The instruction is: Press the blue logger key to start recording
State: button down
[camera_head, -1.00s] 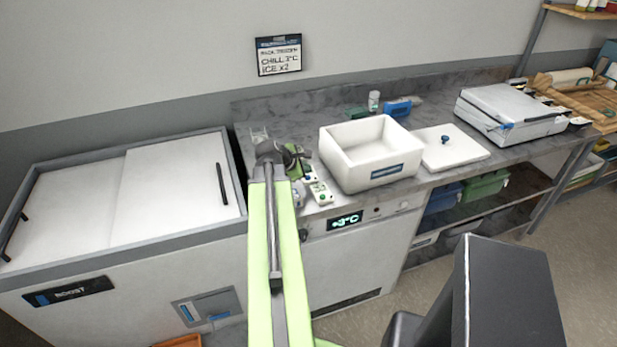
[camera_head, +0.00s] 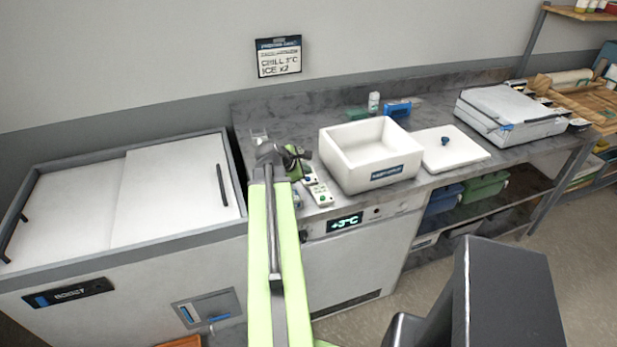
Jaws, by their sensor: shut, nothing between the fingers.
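A small white logger (camera_head: 317,188) lies on the grey counter, left of the white box. A blue key (camera_head: 308,179) shows near its far end and a green key (camera_head: 323,198) near its close end. My gripper (camera_head: 304,155) is at the end of my green arm, shut and empty, just beyond the blue key in the picture. The gripper is small and partly hidden by my wrist. I cannot tell its height above the logger or whether it touches it.
An open white box (camera_head: 350,165) stands right of the logger. Its lid (camera_head: 465,156) with a blue knob lies further right. A small bottle (camera_head: 374,102) and a blue item (camera_head: 398,109) are behind the box. A white freezer (camera_head: 170,190) is at left.

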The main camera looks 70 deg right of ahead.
aim_at(306, 181)
jog(key=shift+f, duration=0.1)
dwell(0.6)
jog(key=shift+f+b, duration=0.3)
jog(key=shift+b, duration=0.1)
jog(key=shift+f+b, duration=0.5)
dwell(0.4)
jog(key=shift+r, duration=0.1)
jog(key=shift+r+p, duration=0.8)
jog(key=shift+p, duration=0.1)
notch_tip(306, 181, up, 5)
jog(key=p, duration=0.5)
dwell(0.6)
